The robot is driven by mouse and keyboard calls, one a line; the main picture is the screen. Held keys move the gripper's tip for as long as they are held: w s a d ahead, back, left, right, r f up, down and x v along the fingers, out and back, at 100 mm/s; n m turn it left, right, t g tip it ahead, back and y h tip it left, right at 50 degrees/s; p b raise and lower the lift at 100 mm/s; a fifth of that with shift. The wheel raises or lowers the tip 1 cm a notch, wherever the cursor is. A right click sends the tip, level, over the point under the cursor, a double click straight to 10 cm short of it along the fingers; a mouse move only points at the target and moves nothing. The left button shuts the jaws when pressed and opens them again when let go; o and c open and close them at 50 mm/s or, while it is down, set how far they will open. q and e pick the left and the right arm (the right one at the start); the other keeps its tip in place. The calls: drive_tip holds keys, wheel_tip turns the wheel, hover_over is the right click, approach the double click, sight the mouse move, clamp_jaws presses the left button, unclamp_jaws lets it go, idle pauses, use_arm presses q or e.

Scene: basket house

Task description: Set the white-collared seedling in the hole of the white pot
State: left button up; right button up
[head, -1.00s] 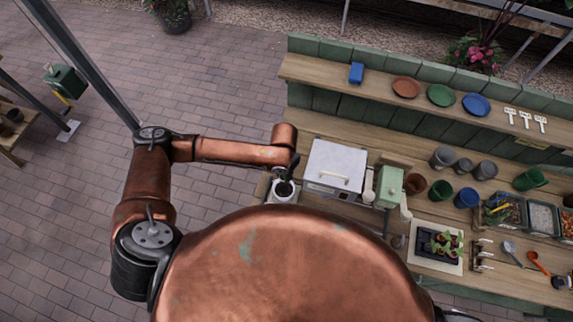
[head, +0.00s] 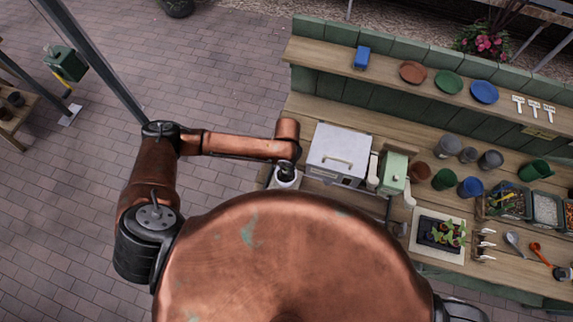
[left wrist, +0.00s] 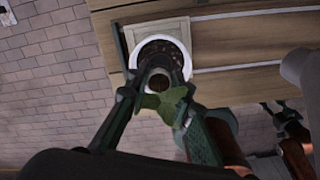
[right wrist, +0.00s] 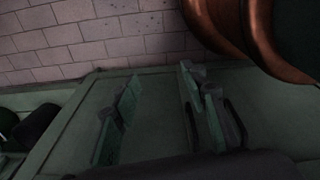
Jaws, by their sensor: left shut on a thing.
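The white pot (head: 283,184) stands at the left end of the bench. In the left wrist view its white rim (left wrist: 187,62) surrounds dark soil. My left gripper (head: 287,168) is over the pot, pointing down. In the left wrist view the left gripper (left wrist: 158,72) is shut on the seedling, whose green leaves (left wrist: 166,103) show between the fingers. The fingers cover part of the pot, and I cannot clearly see the collar, the hole, or whether the seedling touches the soil. My right gripper (right wrist: 160,80) is open and empty.
A white-lidded box (head: 340,152) and a green device (head: 393,172) stand right of the pot. A dark tray of seedlings (head: 440,236) sits further right, with several pots and tools beyond. Paved floor (head: 225,100) lies open to the left.

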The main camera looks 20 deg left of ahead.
sight(286, 177)
use_arm(q)
wheel_tip(286, 177, down, 2)
drive_tip(key=shift+f+b, duration=0.1)
drive_tip(key=shift+b, duration=0.75)
drive_tip(key=shift+f, duration=0.2)
drive_tip(key=shift+f+b, duration=0.6)
drive_tip(key=shift+f, duration=0.25)
use_arm(e)
drive_tip(key=shift+s+f, duration=0.3)
drive_tip(key=shift+f, duration=0.55)
drive_tip(key=shift+s+f, duration=0.3)
drive_tip(key=shift+f, duration=0.5)
use_arm(q)
drive_tip(key=o, duration=1)
drive_tip(key=shift+r, duration=0.1)
